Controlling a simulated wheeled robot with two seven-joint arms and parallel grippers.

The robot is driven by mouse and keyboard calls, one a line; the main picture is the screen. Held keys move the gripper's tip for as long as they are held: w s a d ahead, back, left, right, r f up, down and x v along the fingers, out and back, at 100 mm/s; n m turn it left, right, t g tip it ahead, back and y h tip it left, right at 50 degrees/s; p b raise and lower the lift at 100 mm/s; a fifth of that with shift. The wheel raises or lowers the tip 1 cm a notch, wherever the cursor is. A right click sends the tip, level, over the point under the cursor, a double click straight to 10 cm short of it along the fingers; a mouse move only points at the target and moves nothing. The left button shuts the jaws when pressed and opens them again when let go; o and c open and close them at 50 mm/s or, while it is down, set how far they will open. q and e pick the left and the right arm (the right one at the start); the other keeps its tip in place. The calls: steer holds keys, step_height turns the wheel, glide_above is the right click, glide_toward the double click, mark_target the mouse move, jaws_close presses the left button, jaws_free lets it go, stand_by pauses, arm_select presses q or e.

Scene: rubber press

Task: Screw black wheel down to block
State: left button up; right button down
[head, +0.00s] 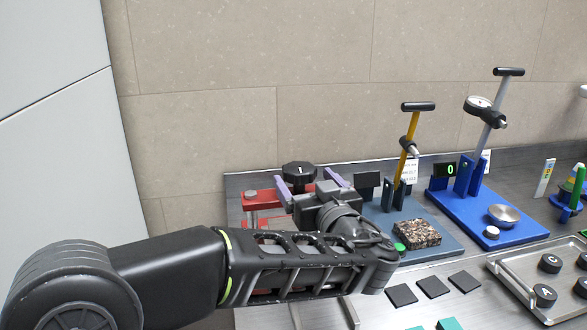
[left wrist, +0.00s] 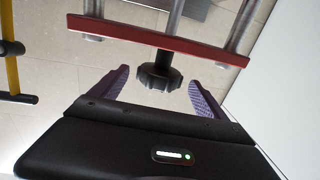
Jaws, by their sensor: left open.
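The black wheel (head: 299,171) sits at the top of a red press at the back left of the bench. In the left wrist view the wheel (left wrist: 158,76) is ribbed and sits on a grey shaft by the press's red crossbar (left wrist: 150,37). My left gripper (head: 312,182) is open, with one purple finger on each side of the wheel. In the left wrist view gaps show between the wheel and both fingertips (left wrist: 160,78). The red crossbar (head: 262,196) is partly hidden by my gripper, and I cannot make out the block. My right gripper is out of view.
Right of my left arm stands a press with a yellow lever (head: 410,145), and beyond it a blue-based press (head: 485,225). A rough speckled slab (head: 417,233) lies near my wrist. Black squares (head: 432,287) and a metal tray (head: 520,295) lie in front. A tiled wall is behind.

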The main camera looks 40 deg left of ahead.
mark_target(294, 166)
arm_select(q)
steer(key=p+x, duration=0.2)
steer(key=x, duration=0.5)
steer(key=shift+w+a, duration=0.2)
steer(key=shift+a, duration=0.15)
steer(key=shift+c, duration=0.5)
